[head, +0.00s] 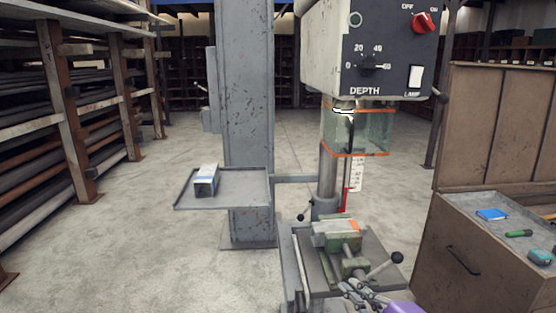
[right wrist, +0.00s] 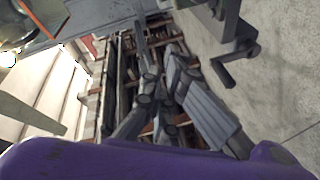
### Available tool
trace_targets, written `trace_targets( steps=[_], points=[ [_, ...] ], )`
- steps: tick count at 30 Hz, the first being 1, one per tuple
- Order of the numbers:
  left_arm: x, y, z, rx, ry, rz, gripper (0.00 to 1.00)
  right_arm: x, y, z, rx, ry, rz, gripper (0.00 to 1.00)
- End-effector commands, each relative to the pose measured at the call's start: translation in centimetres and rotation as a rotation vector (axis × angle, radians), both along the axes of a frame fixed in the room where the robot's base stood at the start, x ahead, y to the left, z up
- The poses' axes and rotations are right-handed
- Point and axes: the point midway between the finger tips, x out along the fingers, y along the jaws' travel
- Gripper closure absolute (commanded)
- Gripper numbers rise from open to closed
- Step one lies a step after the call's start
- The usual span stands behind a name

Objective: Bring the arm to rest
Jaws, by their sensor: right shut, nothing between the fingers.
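My right gripper (head: 352,288) shows at the bottom of the head view, low in front of the drill press vise (head: 338,235), with part of my purple arm beside it. It also shows in the right wrist view (right wrist: 160,62), with its grey fingers together and nothing between them. I cannot tell whether it touches the press table. My left gripper is not in view.
The drill press head (head: 368,50) hangs above the vise, with a clear guard (head: 372,132). A side tray (head: 235,188) holds a small box (head: 206,180). A brown cabinet (head: 480,255) stands at right. Pipe racks (head: 70,125) stand at left; the floor between is open.

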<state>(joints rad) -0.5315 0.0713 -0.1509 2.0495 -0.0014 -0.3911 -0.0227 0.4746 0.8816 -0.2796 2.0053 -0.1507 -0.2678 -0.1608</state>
Motion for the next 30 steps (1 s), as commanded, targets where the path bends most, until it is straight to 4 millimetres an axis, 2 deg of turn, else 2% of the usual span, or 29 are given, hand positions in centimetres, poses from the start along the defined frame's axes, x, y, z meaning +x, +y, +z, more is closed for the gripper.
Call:
trace_targets(
  steps=[1, 3, 5, 6, 8, 12, 15, 21, 26, 27, 30],
  points=[
    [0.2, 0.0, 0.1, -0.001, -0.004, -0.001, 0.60, -2.2, -0.1, -3.8, 0.093, 0.098, -0.045, 1.00],
    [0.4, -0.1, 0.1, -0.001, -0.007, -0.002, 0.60, -5.2, -0.4, -8.2, 0.210, 0.219, -0.115, 1.00],
    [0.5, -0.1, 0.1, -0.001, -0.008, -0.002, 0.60, -8.2, -0.7, -11.9, 0.303, 0.319, -0.179, 1.00],
    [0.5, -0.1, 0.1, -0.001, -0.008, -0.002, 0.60, -10.2, -0.8, -14.1, 0.364, 0.383, -0.224, 1.00],
    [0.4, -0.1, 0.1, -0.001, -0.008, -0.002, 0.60, -13.6, -1.0, -17.3, 0.444, 0.471, -0.295, 1.00],
    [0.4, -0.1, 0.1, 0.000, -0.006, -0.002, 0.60, -22.2, -1.4, -23.6, 0.601, 0.653, -0.471, 1.00],
    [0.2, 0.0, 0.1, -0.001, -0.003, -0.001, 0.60, -28.4, -1.5, -26.7, 0.686, 0.750, -0.592, 1.00],
    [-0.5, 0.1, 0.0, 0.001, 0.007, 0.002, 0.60, -39.0, -2.0, -30.4, 0.773, 0.880, -0.804, 1.00],
    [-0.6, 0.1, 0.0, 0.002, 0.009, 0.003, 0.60, -46.6, -2.7, -31.8, 0.770, 0.967, -0.921, 1.00],
    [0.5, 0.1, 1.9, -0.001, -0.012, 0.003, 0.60, -45.2, -2.5, -30.0, 0.781, 0.949, -0.903, 1.00],
    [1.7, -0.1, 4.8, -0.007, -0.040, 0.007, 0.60, -44.7, -2.3, -27.5, 0.792, 0.940, -0.894, 1.00]
  ],
)
